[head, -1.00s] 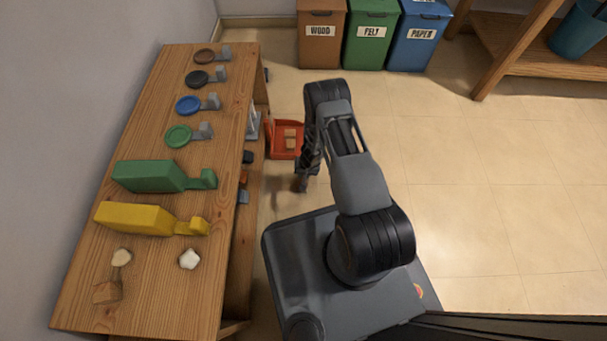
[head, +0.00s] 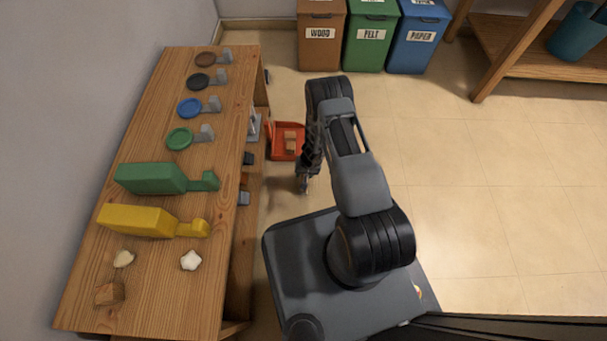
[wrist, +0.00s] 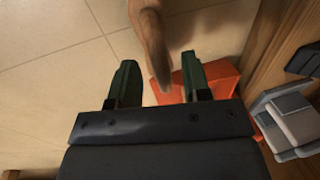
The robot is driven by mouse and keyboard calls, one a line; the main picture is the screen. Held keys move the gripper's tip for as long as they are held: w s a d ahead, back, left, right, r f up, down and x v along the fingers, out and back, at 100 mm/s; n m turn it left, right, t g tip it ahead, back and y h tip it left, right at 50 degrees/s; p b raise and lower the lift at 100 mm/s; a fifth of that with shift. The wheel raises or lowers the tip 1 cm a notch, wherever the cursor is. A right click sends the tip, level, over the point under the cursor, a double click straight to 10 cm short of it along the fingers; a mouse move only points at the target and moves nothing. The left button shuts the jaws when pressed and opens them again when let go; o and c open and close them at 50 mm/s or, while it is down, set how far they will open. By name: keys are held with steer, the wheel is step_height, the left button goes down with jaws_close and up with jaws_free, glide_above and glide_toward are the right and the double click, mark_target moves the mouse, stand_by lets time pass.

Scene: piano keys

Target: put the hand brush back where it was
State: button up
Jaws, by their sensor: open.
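My gripper (head: 304,183) hangs low over the floor, right of the workbench and just in front of the red dustpan (head: 287,142). In the wrist view its two green fingers (wrist: 157,64) stand apart. A brown, wooden, tapering piece (wrist: 147,28), probably the hand brush, shows between and beyond the fingertips, its near end blurred. I cannot tell whether it touches a finger. I cannot make the brush out in the head view. Part of the dustpan (wrist: 222,76) shows behind the right finger. A tan block (head: 291,140) lies in the dustpan.
The workbench (head: 205,255) holds coloured discs, a green bottle-like piece (head: 150,178) and a yellow one (head: 135,219). Grey holders (wrist: 292,122) stick out from its side, close right of my gripper in the wrist view. Bins (head: 321,50) stand behind; floor at right is clear.

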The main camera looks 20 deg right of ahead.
step_height(320, 180, up, 34)
steer(key=w+a+n+t+y+p, duration=0.1)
steer(key=a+n+p, duration=0.1)
steer(key=p, duration=0.1)
steer(key=s+d+r+n+h, duration=0.1)
steer(key=s+d+r+h, duration=0.1)
steer(key=s+r, duration=1.4)
step_height(320, 180, up, 2)
steer(key=shift+s+r+n+t+h, duration=0.1)
steer(key=shift+s+n+t+h, duration=0.2)
steer(key=shift+s+t+h, duration=0.15)
steer(key=shift+w, duration=0.15)
